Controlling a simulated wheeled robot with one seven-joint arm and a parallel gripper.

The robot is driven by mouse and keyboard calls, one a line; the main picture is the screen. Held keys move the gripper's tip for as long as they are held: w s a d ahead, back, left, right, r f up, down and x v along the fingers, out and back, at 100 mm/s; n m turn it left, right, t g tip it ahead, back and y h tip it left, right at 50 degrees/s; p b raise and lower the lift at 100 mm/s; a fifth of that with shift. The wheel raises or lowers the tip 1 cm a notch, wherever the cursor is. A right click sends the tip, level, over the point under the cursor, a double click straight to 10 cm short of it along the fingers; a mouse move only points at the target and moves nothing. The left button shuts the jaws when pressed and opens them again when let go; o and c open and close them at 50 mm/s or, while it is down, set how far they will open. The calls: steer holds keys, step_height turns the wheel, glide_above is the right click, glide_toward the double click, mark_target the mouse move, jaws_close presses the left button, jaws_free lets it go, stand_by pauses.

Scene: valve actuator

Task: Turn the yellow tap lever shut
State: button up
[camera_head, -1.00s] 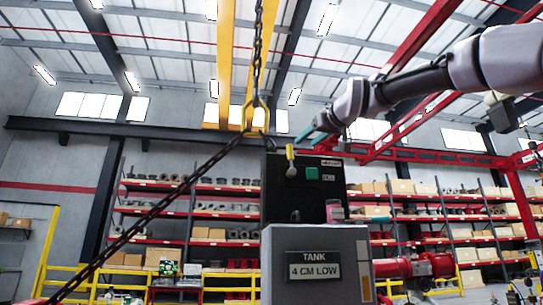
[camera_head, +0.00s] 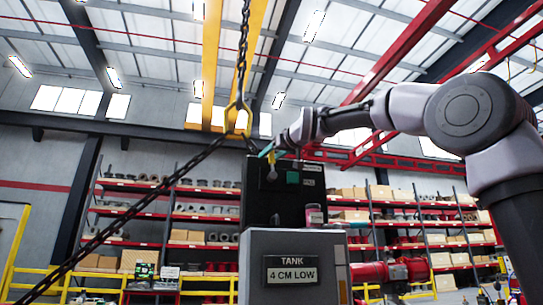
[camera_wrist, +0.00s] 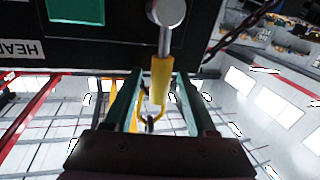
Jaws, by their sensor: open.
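The tap lever has a yellow handle (camera_wrist: 161,82) on a grey metal stem and round pivot (camera_wrist: 166,12), mounted on a black panel. In the wrist view the handle lies between the two teal fingers of my gripper (camera_wrist: 159,73), which is open, with a visible gap on each side. In the head view the yellow handle (camera_head: 272,158) points up from its pivot on the upper front of the black box (camera_head: 262,205). My gripper (camera_head: 267,150) is at the handle there, partly overlapping it. Touch cannot be told.
A green square (camera_head: 293,178) is on the panel right of the lever. A pink-labelled container (camera_head: 314,215) stands on the grey cabinet (camera_head: 255,270) marked "TANK 4 CM LOW". A chain (camera_head: 243,50) with a yellow hook hangs close to the left.

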jaws_close()
stand_by(1.4)
